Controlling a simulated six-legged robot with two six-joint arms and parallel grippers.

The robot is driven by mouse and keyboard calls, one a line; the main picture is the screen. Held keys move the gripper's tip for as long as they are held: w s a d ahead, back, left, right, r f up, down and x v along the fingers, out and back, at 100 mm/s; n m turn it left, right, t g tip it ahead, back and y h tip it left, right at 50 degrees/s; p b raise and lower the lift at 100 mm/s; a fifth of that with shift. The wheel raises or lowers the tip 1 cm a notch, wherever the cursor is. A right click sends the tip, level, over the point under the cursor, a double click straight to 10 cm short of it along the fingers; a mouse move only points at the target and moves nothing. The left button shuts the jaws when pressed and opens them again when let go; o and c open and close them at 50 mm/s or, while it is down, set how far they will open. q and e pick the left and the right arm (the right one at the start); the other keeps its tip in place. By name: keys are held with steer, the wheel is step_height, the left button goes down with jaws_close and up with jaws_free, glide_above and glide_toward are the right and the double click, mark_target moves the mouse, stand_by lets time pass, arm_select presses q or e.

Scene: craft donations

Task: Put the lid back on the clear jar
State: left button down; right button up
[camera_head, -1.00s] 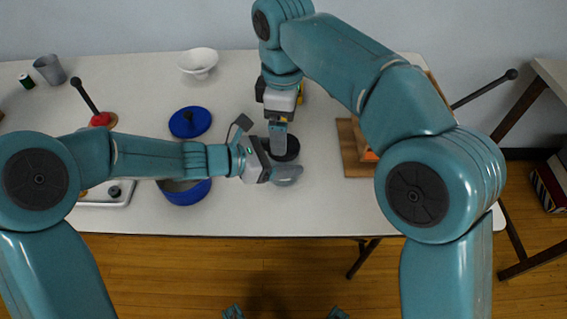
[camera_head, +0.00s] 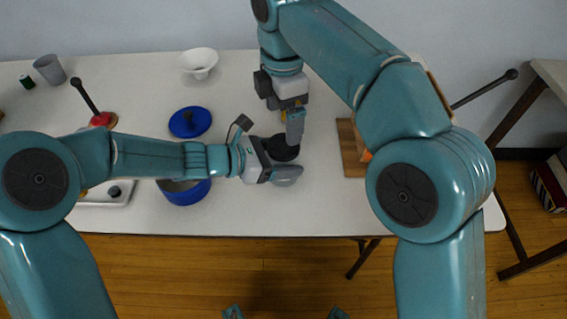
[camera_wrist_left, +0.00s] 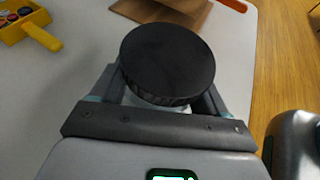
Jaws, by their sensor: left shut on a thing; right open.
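The black lid (camera_head: 284,149) lies flat over the mouth of the clear jar; in the left wrist view, the lid (camera_wrist_left: 168,62) looks level. Only a little of the jar (camera_wrist_left: 150,101) shows below its rim, so I cannot tell how tightly it sits. My left gripper (camera_head: 283,162) is shut on the jar, with its fingers on either side below the lid; the left gripper also shows in the left wrist view (camera_wrist_left: 163,103). My right gripper (camera_head: 294,137) is open, pointing down at the lid's far right edge. I cannot tell whether it touches the lid.
A blue pot (camera_head: 186,194) and its blue lid (camera_head: 190,122) are left of the jar. A white bowl (camera_head: 198,62) and grey cup (camera_head: 49,69) stand farther back. A wooden board (camera_head: 351,150) lies to the right. The left wrist view shows a yellow tray (camera_wrist_left: 22,28).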

mark_target(283, 145)
step_height(283, 145, down, 7)
steer(key=shift+f, duration=0.1)
stand_by(0.4)
steer(key=c, duration=1.1)
steer(key=m, duration=0.6)
steer(key=shift+m, duration=0.3)
steer(key=o, duration=1.2)
steer(key=shift+c, duration=0.2)
steer(key=shift+s, duration=0.1)
